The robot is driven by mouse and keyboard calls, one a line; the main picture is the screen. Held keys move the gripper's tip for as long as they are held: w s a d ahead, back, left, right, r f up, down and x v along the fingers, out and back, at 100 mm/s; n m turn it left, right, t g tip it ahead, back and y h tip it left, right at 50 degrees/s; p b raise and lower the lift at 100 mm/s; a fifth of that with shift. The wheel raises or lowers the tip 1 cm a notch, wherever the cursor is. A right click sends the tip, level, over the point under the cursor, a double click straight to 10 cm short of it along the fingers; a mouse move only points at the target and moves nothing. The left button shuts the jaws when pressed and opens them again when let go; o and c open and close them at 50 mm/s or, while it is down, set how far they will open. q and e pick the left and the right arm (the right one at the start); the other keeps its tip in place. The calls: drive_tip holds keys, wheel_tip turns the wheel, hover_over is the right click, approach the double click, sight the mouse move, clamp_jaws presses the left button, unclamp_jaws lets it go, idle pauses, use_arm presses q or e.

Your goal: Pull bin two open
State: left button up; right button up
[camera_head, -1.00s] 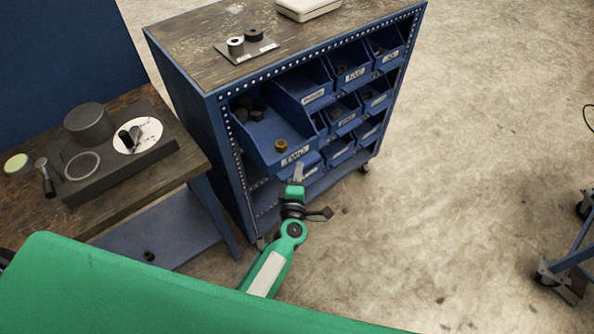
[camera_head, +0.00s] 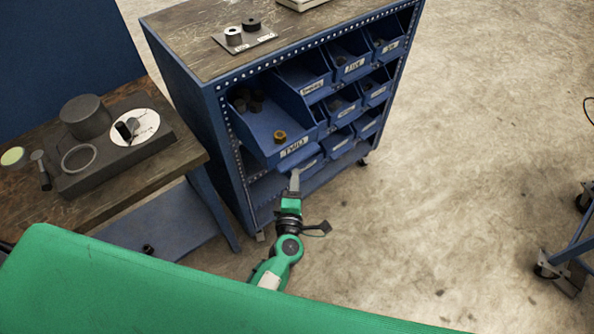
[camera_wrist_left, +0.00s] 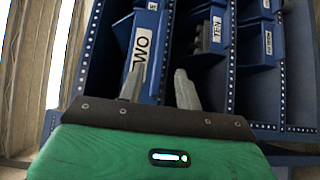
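Bin two (camera_head: 293,150) is a blue bin with a white label reading TWO. It juts well out of the blue cabinet (camera_head: 232,180), farther than the other bins. A brass nut (camera_head: 280,136) and several dark nuts (camera_head: 254,102) lie in it. My left gripper (camera_head: 295,178) is just below and in front of its labelled front. In the left wrist view, the gripper's two grey fingers (camera_wrist_left: 158,80) are apart with nothing between them. The TWO label (camera_wrist_left: 142,48) is beyond the left finger there; I cannot tell whether that finger touches the bin. My right gripper is not in view.
Other labelled bins (camera_head: 350,65) fill the cabinet's rows. A workbench (camera_head: 185,160) with a dark instrument stand (camera_head: 115,150) is at the left. A blue wheeled frame (camera_head: 575,245) is at the right edge. The floor (camera_head: 440,190) between is clear.

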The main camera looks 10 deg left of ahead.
use_arm(q)
drive_tip(key=s+d+b, duration=0.1)
drive_tip(key=s, duration=0.6)
drive_tip(key=shift+s, duration=0.25)
drive_tip(key=s+f+m+g+h, duration=0.25)
drive_tip(key=s+f+m, duration=0.2)
drive_tip(key=f, duration=0.65)
drive_tip(key=s+f+m+g+h, duration=0.1)
drive_tip(key=s+f+m+g, duration=0.3)
drive_tip(key=f, duration=0.7)
drive_tip(key=s+f+m+g+h, duration=0.1)
drive_tip(key=s+f+m+h, duration=0.3)
drive_tip(key=f, duration=0.6)
drive_tip(key=s+a+f+m+g+y, duration=0.1)
drive_tip(key=s+a+f+m+g, duration=0.2)
drive_tip(key=s+a+f, duration=0.2)
drive_tip(key=s+a+f+m+g+y, duration=0.2)
drive_tip(key=s+a+f, duration=0.3)
drive_tip(key=s, duration=0.6)
drive_tip(key=s+a+f+m+g+y, duration=0.2)
drive_tip(key=s+a+f+m+g, duration=0.2)
drive_tip(key=s+f, duration=0.4)
drive_tip(key=shift+s+a+f, duration=0.25)
drive_tip(key=shift+a+f, duration=0.05)
drive_tip(key=shift+a, duration=0.45)
